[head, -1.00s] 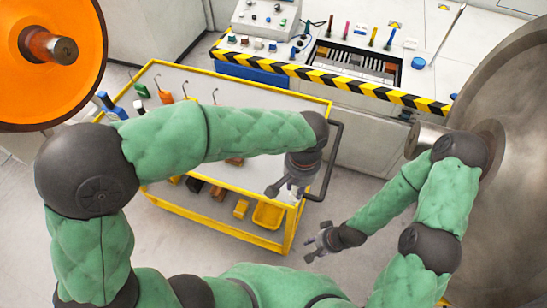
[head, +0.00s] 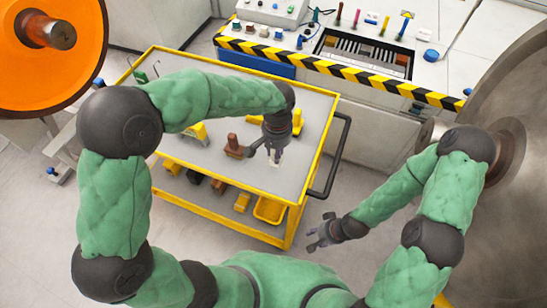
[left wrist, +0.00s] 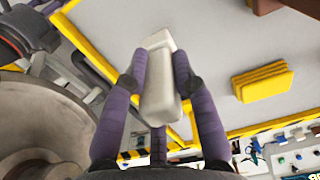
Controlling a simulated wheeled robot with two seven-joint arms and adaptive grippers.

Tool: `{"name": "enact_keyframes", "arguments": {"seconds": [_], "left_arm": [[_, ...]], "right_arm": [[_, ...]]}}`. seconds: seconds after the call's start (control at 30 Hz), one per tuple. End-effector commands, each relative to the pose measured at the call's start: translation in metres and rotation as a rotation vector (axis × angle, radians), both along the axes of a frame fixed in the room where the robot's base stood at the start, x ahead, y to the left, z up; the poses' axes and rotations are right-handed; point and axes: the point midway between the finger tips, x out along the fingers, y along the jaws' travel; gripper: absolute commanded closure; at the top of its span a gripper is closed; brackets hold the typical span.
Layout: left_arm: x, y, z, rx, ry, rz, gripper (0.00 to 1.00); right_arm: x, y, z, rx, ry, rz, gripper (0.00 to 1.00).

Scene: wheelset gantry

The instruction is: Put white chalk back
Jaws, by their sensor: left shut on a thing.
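My left gripper (head: 266,152) is shut on the white chalk (left wrist: 160,88), a pale rounded block. The chalk is gripped between the two fingers in the left wrist view. In the head view a small pale end of the chalk (head: 276,158) shows under the fingers, over the right part of the cart's grey top (head: 285,100). I cannot tell whether it touches the top. My right gripper (head: 319,236) looks open and empty, in front of the cart's right end and apart from it.
On the cart top stand a brown block (head: 233,146) and yellow items (head: 298,118). A yellow block also shows in the left wrist view (left wrist: 262,82). The cart's lower shelf holds a yellow bin (head: 270,209). A striped workbench (head: 350,73) stands behind; a large steel wheel (head: 510,210) is at right.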

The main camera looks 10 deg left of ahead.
Motion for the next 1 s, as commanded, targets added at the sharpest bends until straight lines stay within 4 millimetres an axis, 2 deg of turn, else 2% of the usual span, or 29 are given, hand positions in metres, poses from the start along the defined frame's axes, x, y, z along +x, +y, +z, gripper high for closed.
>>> {"name": "enact_keyframes", "arguments": {"seconds": [0.27,0.5,0.8,0.83,0.9,1.0], "left_arm": [[0.009,0.008,-0.015,-0.001,0.000,0.001,1.00],[0.011,0.010,-0.047,0.000,0.000,0.000,1.00],[0.011,0.009,-0.048,0.000,-0.001,0.000,1.00],[0.011,0.009,-0.048,0.000,-0.001,0.000,0.67],[0.011,0.009,-0.047,0.000,-0.001,0.000,0.49],[0.011,0.009,-0.047,-0.001,-0.001,0.000,0.49]], "right_arm": [[0.000,0.000,-0.005,0.000,0.000,0.000,0.60],[0.000,0.000,-0.018,0.000,0.000,0.000,0.60],[0.000,0.000,-0.018,0.000,0.000,0.000,0.60],[0.000,0.000,-0.018,0.000,0.000,0.000,0.60],[0.000,0.000,-0.017,0.000,0.000,0.000,0.60],[0.000,0.000,-0.017,0.000,0.000,0.000,0.60]]}}
